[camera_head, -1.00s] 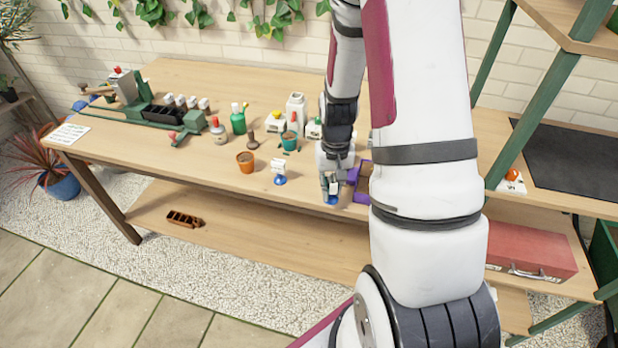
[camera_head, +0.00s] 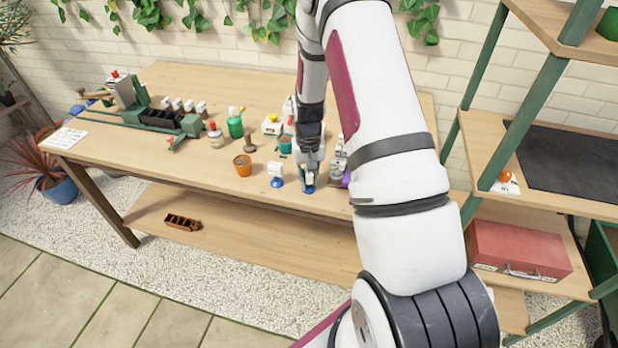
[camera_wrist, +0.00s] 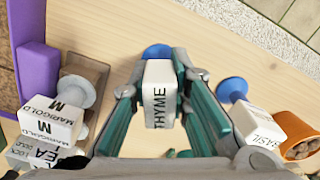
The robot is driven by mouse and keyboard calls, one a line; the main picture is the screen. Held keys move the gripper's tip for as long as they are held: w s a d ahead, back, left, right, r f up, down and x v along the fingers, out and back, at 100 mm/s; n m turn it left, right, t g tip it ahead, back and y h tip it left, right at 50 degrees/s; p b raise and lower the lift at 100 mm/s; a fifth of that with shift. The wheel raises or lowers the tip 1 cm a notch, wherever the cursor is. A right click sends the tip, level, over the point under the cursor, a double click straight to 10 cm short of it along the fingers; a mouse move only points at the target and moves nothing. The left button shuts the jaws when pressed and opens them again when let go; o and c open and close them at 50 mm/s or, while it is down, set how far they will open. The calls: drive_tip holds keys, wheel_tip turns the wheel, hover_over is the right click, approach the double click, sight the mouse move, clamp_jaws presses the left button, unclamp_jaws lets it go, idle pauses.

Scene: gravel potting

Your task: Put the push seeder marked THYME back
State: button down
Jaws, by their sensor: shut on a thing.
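The push seeder marked THYME (camera_wrist: 158,95) is a white block with black letters and a blue disc at its far end. My gripper (camera_wrist: 162,84) is shut on its block, one finger on each side. In the head view my gripper (camera_head: 308,178) is near the table's front edge, with the blue disc (camera_head: 308,189) below it. I cannot tell whether the disc touches the table. The seeder marked BASIL (camera_wrist: 257,122) stands apart to the right in the wrist view; in the head view a white seeder with a blue disc (camera_head: 277,169) stands left of my gripper.
A terracotta pot (camera_wrist: 298,134) is beyond BASIL. Bottles and a teal pot (camera_head: 285,146) stand behind my gripper. The table (camera_head: 215,185) front is clear further left.

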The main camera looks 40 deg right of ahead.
drive_tip(key=shift+f, duration=0.1)
drive_tip(key=c, duration=1.5)
unclamp_jaws()
